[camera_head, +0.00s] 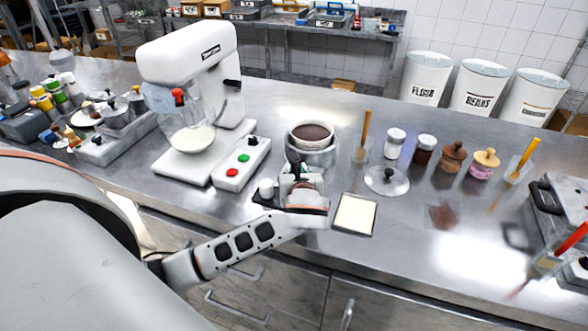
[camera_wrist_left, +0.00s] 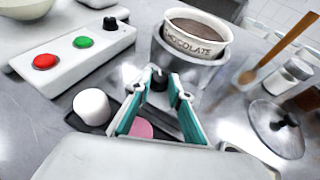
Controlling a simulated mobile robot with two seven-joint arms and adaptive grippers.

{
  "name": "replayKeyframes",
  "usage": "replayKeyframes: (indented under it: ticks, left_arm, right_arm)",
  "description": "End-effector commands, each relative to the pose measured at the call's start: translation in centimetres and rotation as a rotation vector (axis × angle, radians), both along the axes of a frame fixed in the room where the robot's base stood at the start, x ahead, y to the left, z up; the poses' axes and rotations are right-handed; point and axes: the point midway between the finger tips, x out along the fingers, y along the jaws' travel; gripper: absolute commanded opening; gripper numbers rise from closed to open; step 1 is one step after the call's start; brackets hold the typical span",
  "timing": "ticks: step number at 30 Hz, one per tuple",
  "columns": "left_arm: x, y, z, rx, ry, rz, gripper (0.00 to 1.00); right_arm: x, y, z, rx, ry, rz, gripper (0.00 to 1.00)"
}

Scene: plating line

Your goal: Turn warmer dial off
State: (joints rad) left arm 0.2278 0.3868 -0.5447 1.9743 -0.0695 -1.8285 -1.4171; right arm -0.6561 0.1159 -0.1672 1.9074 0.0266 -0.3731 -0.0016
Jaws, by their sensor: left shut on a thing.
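The warmer (camera_head: 325,157) is a round metal holder with a white bowl of chocolate (camera_head: 311,132) seated in it. The bowl is marked CHOCOLATE in the left wrist view (camera_wrist_left: 196,42). The black warmer dial (camera_wrist_left: 158,78) is at the warmer's near side, between the teal-lined fingertips. My left gripper (camera_wrist_left: 166,88) is shut on the dial. In the head view my left gripper (camera_head: 297,168) is just in front of the warmer and hides most of the dial. The dial's exact setting cannot be read. My right gripper is not in view.
A white mixer (camera_head: 190,70) and a control box (camera_head: 240,165) with red and green buttons stand left of the warmer. A cream tile on a dark tray (camera_head: 355,214), a glass lid (camera_head: 387,180) and several jars are at the right. A white marshmallow-like piece (camera_wrist_left: 91,107) lies beside my gripper.

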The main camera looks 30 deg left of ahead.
Motion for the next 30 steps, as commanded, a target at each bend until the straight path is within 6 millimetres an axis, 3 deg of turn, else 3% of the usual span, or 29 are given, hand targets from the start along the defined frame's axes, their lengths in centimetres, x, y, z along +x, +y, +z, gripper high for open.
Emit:
replayKeyframes:
  ticks: [15,30]
  left_arm:
    - [0.67,-0.68,-0.11,-0.003,0.003,0.322,0.00]
    - [0.78,-0.55,-0.01,0.000,-0.001,0.377,0.00]
  right_arm:
    - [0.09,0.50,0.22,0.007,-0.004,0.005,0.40]
    - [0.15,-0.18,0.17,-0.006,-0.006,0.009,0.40]
